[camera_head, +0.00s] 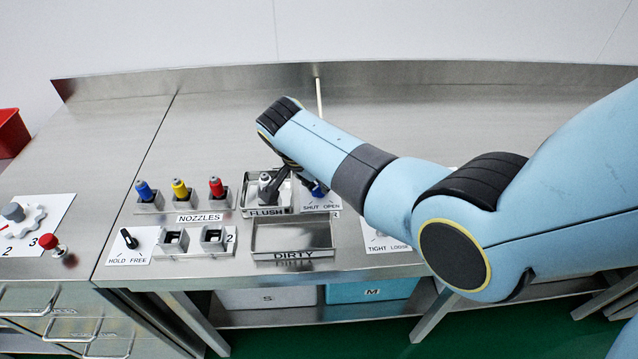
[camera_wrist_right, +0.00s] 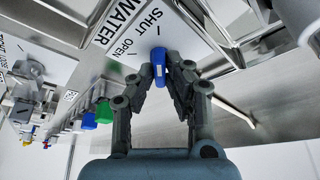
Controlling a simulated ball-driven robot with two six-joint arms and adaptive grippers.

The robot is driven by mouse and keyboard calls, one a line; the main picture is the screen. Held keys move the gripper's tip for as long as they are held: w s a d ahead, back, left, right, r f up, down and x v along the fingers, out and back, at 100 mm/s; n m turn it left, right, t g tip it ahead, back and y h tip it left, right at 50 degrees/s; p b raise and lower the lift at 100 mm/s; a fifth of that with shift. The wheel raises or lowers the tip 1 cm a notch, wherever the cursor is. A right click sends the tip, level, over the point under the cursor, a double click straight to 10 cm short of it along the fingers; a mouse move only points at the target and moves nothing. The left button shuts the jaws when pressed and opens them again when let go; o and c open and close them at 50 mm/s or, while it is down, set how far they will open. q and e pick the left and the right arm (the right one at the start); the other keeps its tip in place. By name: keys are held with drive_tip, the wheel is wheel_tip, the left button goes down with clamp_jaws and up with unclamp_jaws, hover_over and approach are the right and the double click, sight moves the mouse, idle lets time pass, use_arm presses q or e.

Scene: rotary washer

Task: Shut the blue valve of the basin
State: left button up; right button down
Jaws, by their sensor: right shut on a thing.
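The blue valve (camera_head: 318,190) sits on a white plate (camera_head: 322,206) marked SHUT and OPEN, partly hidden by my right arm in the head view. In the wrist view its blue handle (camera_wrist_right: 158,68) stands between my right fingertips, over a plate (camera_wrist_right: 148,40) that also reads WATER. My right gripper (camera_wrist_right: 160,75) is shut on this handle, with one finger on each side. I cannot tell surely which mark the handle points at. In the head view my right gripper (camera_head: 300,180) is mostly behind its own wrist. My left gripper is not in view.
The FLUSH tray (camera_head: 284,211) is just left of the valve, with the DIRTY tray (camera_head: 292,254) nearer. Blue (camera_head: 144,190), yellow (camera_head: 180,188) and red (camera_head: 216,186) nozzles stand further left. A HOLD/FREE lever (camera_head: 128,238) is at front left. The rear right steel counter (camera_head: 440,110) is clear.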

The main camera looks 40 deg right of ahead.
idle(0.5)
drive_tip(key=c, duration=1.4)
unclamp_jaws()
drive_tip(key=shift+o, duration=0.2)
drive_tip(key=w+v, duration=0.1)
drive_tip(key=v, duration=1.1)
drive_tip(key=shift+s, duration=0.45)
drive_tip(key=shift+a+f, duration=0.1)
